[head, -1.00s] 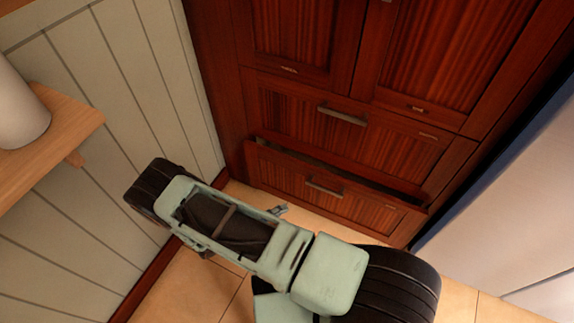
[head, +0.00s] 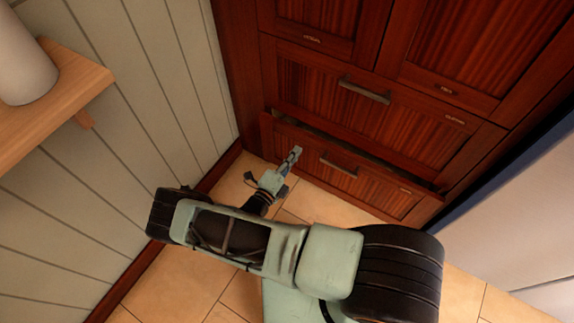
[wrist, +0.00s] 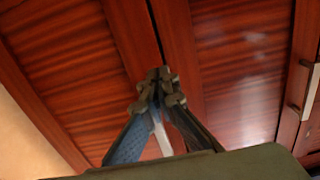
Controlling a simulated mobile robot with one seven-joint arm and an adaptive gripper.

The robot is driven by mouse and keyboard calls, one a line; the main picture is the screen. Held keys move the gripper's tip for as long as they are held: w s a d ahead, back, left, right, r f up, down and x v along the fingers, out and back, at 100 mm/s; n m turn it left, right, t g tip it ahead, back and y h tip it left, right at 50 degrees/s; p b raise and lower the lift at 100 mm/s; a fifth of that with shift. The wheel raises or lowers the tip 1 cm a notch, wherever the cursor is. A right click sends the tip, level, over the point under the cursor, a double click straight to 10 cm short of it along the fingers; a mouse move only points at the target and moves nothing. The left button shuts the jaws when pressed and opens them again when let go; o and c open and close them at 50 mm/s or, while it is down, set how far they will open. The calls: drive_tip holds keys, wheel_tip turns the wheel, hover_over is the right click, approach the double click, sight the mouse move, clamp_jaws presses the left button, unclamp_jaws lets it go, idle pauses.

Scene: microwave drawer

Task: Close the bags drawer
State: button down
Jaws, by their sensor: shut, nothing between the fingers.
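The bottom drawer (head: 320,170) of the dark red wooden cabinet stands partly open, with a dark gap along its top edge. It has a metal bar handle (head: 338,167), and its small label is too small to read. My gripper (head: 295,153) is in front of this drawer's left part, left of the handle; I cannot tell whether it touches the front. In the wrist view my gripper (wrist: 160,82) has its fingertips together with nothing between them. Wooden panels fill the view beyond it, and a metal handle (wrist: 311,92) shows at the right edge.
The drawer above (head: 370,105) is flush with the cabinet. A panelled wall (head: 150,110) is close on the left, with a wooden shelf (head: 75,90) holding a white container (head: 25,65). A pale surface (head: 530,210) stands at right. Tiled floor (head: 325,207) is open before the drawer.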

sight(307, 137)
drive_tip(key=shift+b+x, duration=0.4)
drive_tip(key=shift+x, duration=2.15)
drive_tip(key=shift+b+x, duration=0.45)
drive_tip(key=shift+x, duration=0.9)
drive_tip(key=shift+s+a, duration=0.1)
drive_tip(key=shift+s+a, duration=0.3)
drive_tip(key=shift+s, duration=0.25)
drive_tip(key=p+v, duration=0.2)
drive_tip(key=v, duration=1)
drive_tip(key=shift+s+a, duration=0.2)
